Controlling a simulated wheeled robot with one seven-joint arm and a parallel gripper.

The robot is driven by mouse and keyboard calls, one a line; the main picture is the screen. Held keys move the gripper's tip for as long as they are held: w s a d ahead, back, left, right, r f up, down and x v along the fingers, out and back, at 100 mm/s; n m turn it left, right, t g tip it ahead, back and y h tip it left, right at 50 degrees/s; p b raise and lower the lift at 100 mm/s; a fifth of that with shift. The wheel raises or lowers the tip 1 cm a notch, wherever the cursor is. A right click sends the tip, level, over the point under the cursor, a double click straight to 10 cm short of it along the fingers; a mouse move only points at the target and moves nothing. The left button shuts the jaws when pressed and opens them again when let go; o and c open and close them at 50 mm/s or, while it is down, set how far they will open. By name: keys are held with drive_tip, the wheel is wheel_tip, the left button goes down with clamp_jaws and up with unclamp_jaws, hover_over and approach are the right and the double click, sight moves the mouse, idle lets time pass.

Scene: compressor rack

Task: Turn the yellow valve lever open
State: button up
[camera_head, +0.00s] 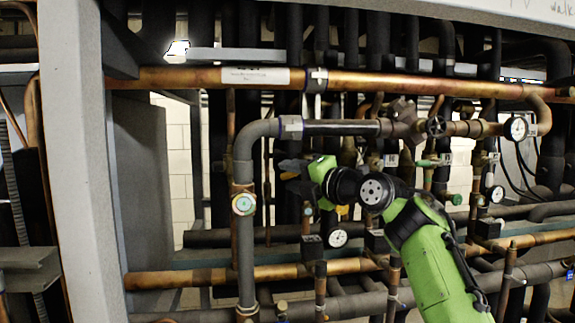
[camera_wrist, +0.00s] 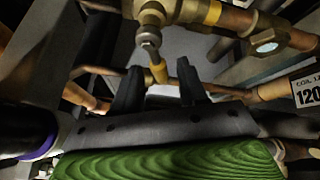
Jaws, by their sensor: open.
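The yellow valve lever (camera_wrist: 158,73) shows in the wrist view as a short yellow handle hanging from a round metal stem below a brass valve body (camera_wrist: 170,10). My gripper (camera_wrist: 160,68) is open, with one dark finger on each side of the lever's lower end in the picture. I cannot tell whether either finger touches it or how deep it lies between them. In the head view my gripper (camera_head: 287,178) points left in front of the pipes, behind the vertical grey pipe's right side. The lever cannot be made out surely there.
A vertical grey pipe (camera_head: 244,220) with a round gauge (camera_head: 243,204) stands left of my gripper. A copper pipe (camera_head: 400,84) crosses above. Another gauge (camera_head: 338,238) sits below my wrist. A grey post (camera_head: 80,160) stands at the left. Pipes crowd the space around.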

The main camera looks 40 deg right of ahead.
drive_tip(key=shift+w, duration=1.15)
drive_tip(key=shift+s, duration=0.1)
clamp_jaws()
drive_tip(key=shift+a, duration=0.1)
